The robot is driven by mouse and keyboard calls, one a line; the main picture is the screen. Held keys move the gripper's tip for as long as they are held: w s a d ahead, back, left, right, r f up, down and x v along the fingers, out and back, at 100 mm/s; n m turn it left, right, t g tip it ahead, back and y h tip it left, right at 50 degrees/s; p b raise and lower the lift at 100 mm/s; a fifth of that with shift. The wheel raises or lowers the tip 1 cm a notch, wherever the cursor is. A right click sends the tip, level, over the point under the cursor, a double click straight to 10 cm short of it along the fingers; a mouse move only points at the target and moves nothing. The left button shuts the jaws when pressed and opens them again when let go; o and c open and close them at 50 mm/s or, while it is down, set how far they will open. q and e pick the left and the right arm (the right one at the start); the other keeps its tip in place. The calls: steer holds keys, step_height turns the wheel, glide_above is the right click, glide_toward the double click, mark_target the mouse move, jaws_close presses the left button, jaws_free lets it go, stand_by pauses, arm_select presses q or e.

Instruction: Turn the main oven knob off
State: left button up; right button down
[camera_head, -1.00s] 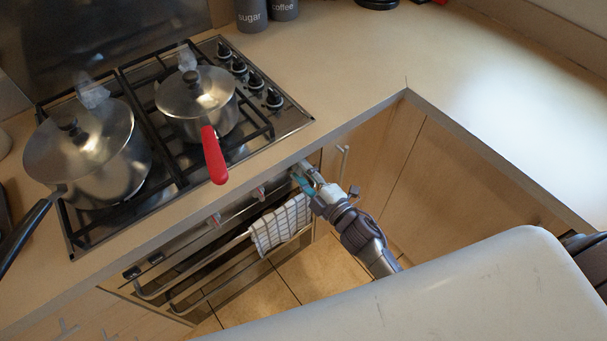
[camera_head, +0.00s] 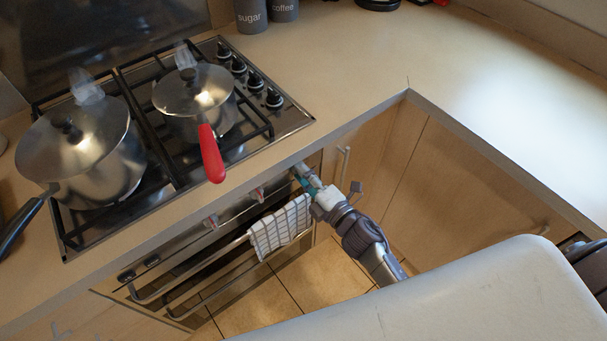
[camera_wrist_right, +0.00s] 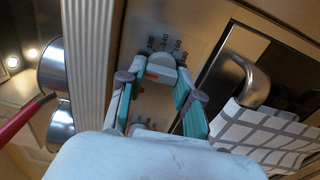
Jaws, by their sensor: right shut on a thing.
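The main oven knob (camera_wrist_right: 160,66), pale grey with a red mark and temperature numbers beside it, is on the oven's front panel (camera_wrist_right: 185,35). My right gripper (camera_wrist_right: 154,88) has its teal-padded fingers on either side of this knob and is shut on it. In the head view my right gripper (camera_head: 304,176) is at the right end of the panel, just under the counter edge, and hides the knob there. My left gripper is not in view.
A checked towel (camera_head: 280,228) hangs on the oven handle (camera_head: 205,268), close to my right gripper. Two more red-marked knobs (camera_head: 258,194) sit left on the panel. Above, a small pot's red handle (camera_head: 211,155) overhangs the counter; a large pot (camera_head: 85,160) stands left.

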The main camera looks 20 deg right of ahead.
steer(key=shift+f, duration=0.1)
steer(key=c, duration=0.8)
jaws_free()
steer(key=v, duration=1.2)
steer(key=s+d+f+m+g+h, duration=0.15)
steer(key=f+m, duration=0.25)
steer(key=f, duration=0.5)
steer(key=s+d+f+m+g+h, duration=0.1)
steer(key=s+f+m+g+h, duration=0.15)
steer(key=f, duration=0.55)
steer(key=s+d+f+m+g+h, duration=0.1)
steer(key=s+f+m+g, duration=0.25)
steer(key=f, duration=0.55)
steer(key=s+f+m+g, duration=0.2)
steer(key=s+f, duration=0.3)
steer(key=s, duration=0.3)
steer(key=s+f+m+g, duration=0.3)
steer(key=s+f, duration=0.3)
steer(key=s, duration=0.2)
steer(key=s+d+f+m+g+h, duration=0.1)
steer(key=s+f+m+g, duration=0.2)
steer(key=s+f, duration=0.3)
steer(key=shift+s+d+f+m+g, duration=0.15)
steer(key=shift+s+m+g, duration=0.1)
steer(key=shift+s+m, duration=0.8)
